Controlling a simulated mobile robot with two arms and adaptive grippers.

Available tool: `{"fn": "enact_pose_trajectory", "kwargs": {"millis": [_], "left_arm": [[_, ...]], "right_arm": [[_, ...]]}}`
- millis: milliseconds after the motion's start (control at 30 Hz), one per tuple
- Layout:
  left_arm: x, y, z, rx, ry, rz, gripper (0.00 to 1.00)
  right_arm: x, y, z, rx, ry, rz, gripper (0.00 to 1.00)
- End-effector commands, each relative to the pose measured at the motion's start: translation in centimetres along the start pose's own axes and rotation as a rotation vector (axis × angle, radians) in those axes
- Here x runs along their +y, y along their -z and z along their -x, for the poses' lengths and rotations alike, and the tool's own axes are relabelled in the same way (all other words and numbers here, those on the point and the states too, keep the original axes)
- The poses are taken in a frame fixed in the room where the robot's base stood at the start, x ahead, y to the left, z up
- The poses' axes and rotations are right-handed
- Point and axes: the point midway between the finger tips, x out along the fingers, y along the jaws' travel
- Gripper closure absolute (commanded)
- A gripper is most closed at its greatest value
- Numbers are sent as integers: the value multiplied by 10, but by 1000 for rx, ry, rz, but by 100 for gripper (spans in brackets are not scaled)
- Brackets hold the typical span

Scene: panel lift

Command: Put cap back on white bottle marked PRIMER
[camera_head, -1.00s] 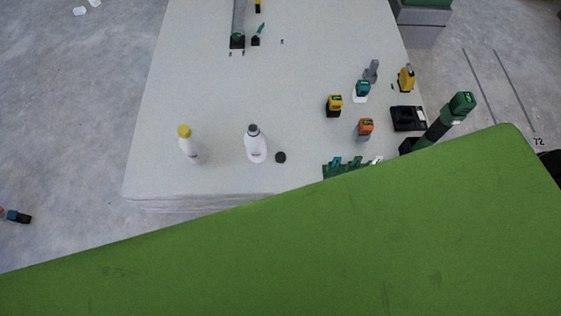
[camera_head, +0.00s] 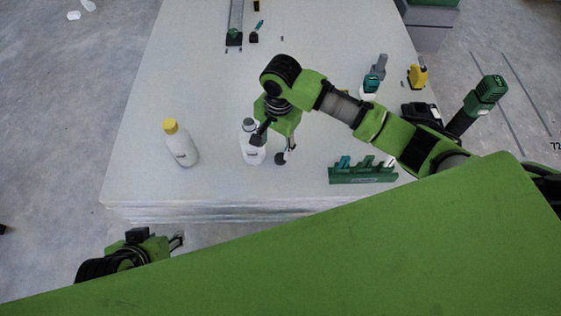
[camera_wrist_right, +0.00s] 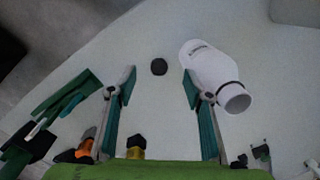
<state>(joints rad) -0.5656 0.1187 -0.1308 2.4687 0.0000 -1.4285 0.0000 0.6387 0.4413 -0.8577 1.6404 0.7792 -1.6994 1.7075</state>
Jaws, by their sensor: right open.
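The white bottle (camera_head: 253,156) stands upright on the pale table, partly behind my right gripper; its label is too small to read. In the right wrist view the bottle (camera_wrist_right: 213,68) shows a bare, open neck with a dark ring. A small black cap (camera_head: 281,159) lies on the table just right of the bottle; it also shows in the right wrist view (camera_wrist_right: 159,66). My right gripper (camera_head: 274,146) is open and empty above, its fingers either side of the cap in the wrist view (camera_wrist_right: 158,80). My left gripper (camera_head: 178,241) is off the table's front edge; its jaws are unclear.
A white bottle with a yellow cap (camera_head: 182,146) stands to the left. A green rack (camera_head: 362,174) is at the front right, with tools and a black charger-like block behind it. My green body fills the foreground.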

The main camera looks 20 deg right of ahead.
Motion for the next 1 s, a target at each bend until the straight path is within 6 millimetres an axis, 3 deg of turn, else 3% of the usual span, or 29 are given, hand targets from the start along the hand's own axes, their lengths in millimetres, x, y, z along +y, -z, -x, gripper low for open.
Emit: {"fn": "enact_pose_trajectory", "kwargs": {"millis": [33, 200, 633, 767, 1000], "left_arm": [[0, 0, 1, 1, 0, 0, 60], [0, 0, 2, 2, 0, 0, 60], [0, 4, 0, 19, -1, -1, 60], [3, 24, -3, 98, -5, -3, 60], [9, 76, -2, 312, -17, -8, 60]], "right_arm": [[-1, 12, 5, 16, -17, -49, 54], [-1, 29, 14, 33, -46, -158, 54], [-1, 30, 12, 33, -49, -172, 54], [0, 30, 1, 33, -50, -171, 54], [0, 31, -22, 33, -49, -171, 54]]}}
